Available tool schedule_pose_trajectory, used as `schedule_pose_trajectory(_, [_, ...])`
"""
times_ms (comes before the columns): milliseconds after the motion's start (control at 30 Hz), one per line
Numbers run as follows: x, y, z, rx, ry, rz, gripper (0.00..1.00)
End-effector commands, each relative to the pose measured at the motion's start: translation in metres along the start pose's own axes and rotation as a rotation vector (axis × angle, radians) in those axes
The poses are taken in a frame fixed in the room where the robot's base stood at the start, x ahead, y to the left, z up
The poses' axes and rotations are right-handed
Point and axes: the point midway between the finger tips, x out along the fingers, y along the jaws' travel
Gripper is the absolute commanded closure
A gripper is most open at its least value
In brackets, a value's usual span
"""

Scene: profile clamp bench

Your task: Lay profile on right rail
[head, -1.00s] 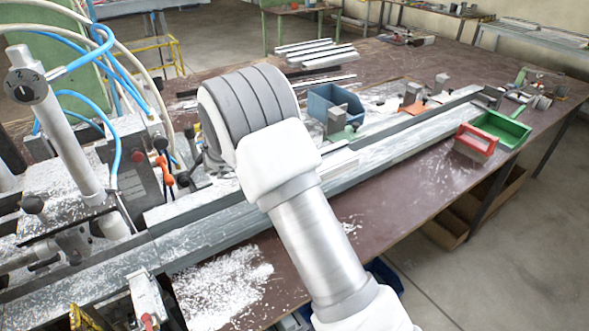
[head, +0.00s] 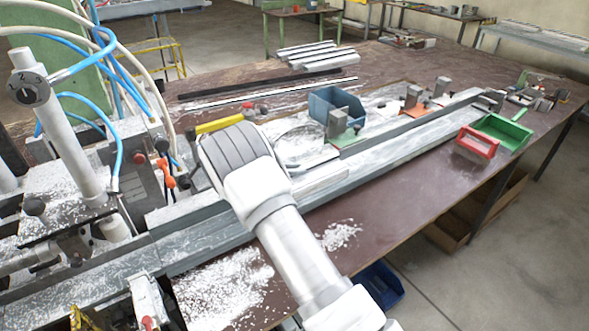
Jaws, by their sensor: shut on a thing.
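A short pale metal profile (head: 322,184) shows to the right of my wrist, over the near side of the long rail. It lies roughly along the rail, and its left part is hidden behind my arm. Whether it touches the rail I cannot tell. My gripper's fingertips are hidden behind my wrist; the profile sticks out from there and has moved along with the arm. The right stretch of the long grey rail (head: 400,148) runs toward the far right, dusted with white chips. Its left stretch (head: 200,240) runs to the lower left.
A blue bin (head: 336,106) and clamp blocks (head: 411,98) stand behind the rail. A machine with hoses (head: 110,160) stands at left.

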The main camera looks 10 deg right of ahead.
Motion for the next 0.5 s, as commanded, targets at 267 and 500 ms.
schedule_pose_trajectory(267, [0.0005,-0.0006,-0.0009,0.003,0.003,-0.001,1.00])
schedule_pose_trajectory(500, [0.0006,-0.0005,0.0012,0.002,0.000,-0.001,0.45])
